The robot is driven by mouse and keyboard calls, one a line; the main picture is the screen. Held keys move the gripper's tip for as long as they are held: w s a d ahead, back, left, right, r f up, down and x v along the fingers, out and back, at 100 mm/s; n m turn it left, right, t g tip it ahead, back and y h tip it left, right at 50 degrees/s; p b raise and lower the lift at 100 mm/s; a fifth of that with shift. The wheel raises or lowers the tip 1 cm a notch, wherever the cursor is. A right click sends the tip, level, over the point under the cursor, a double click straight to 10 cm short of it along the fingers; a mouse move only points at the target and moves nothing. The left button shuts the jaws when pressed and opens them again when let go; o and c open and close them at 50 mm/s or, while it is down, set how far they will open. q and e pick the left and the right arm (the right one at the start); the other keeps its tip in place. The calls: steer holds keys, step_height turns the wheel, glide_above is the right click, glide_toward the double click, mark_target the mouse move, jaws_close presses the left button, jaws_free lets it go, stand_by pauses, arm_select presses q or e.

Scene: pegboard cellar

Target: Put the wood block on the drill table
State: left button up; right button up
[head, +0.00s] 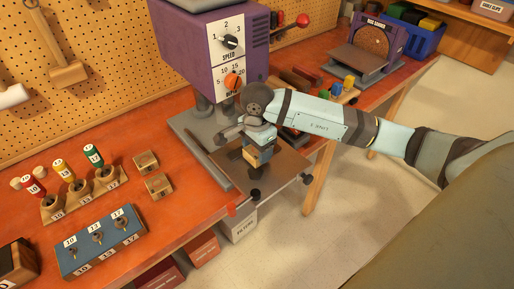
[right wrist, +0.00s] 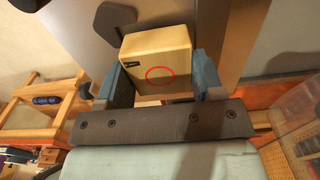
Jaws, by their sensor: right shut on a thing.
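The wood block (head: 260,156) is a small pale cube, held over the brown plate of the drill table (head: 288,180). My right gripper (head: 262,146) reaches in from the right and is shut on it. In the right wrist view, the block (right wrist: 157,50) sits between the two blue-grey fingers, with a red ring and a small dark mark on its face. Whether its underside touches the plate cannot be told. The drill press (head: 212,50) is purple, with a speed dial and an orange knob, and stands behind the table. My left gripper is not in view.
Two other wood blocks (head: 158,186) stand on the orange bench left of the drill table. A disc sander (head: 368,48) stands at the back right.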

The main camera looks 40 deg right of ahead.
steer(key=shift+f, duration=0.4)
steer(key=shift+f, duration=0.1)
steer(key=shift+f+b, duration=0.15)
steer(key=shift+b, duration=0.15)
steer(key=o, duration=0.9)
steer(key=shift+o, duration=0.2)
